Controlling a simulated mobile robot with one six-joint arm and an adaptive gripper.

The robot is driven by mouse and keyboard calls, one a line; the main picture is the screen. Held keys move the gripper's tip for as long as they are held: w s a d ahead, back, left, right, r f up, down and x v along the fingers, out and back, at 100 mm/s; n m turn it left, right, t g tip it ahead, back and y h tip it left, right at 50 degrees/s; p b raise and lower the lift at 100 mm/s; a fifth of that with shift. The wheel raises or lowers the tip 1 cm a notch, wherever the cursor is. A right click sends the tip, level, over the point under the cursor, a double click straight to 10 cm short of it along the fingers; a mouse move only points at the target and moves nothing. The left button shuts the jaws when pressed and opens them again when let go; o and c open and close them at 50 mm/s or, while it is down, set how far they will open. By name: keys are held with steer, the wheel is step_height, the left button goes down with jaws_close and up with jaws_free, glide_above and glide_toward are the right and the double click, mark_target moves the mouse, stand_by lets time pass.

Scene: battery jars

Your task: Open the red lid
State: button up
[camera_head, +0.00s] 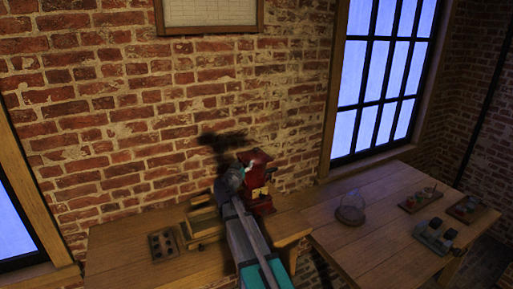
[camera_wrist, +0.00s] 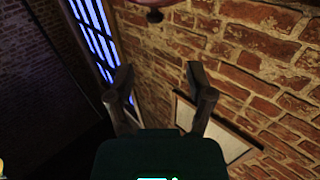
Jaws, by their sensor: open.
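The red lid (camera_head: 254,156) is at the top of a red container (camera_head: 263,201) with yellowish parts, by the brick wall in the camera_head view. The lid looks tilted, but I cannot tell how far it stands open. My gripper (camera_head: 250,166) is right by the lid and container, and my arm hides part of them. In the camera_wrist view my gripper (camera_wrist: 160,75) has its two fingers wide apart with nothing between them. A small dark reddish shape at the top edge of that view is too cut off to name.
A wooden bench (camera_head: 115,262) holds a dark tray (camera_head: 162,245) with round holes and a wooden box (camera_head: 203,219) left of my arm. The brick wall (camera_head: 110,120) stands close behind.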

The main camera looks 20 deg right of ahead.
mark_target(255, 150)
steer(key=shift+s+d, duration=0.1)
steer(key=shift+s, duration=0.05)
steer(key=x, duration=1.4)
steer(key=shift+s+d, duration=0.2)
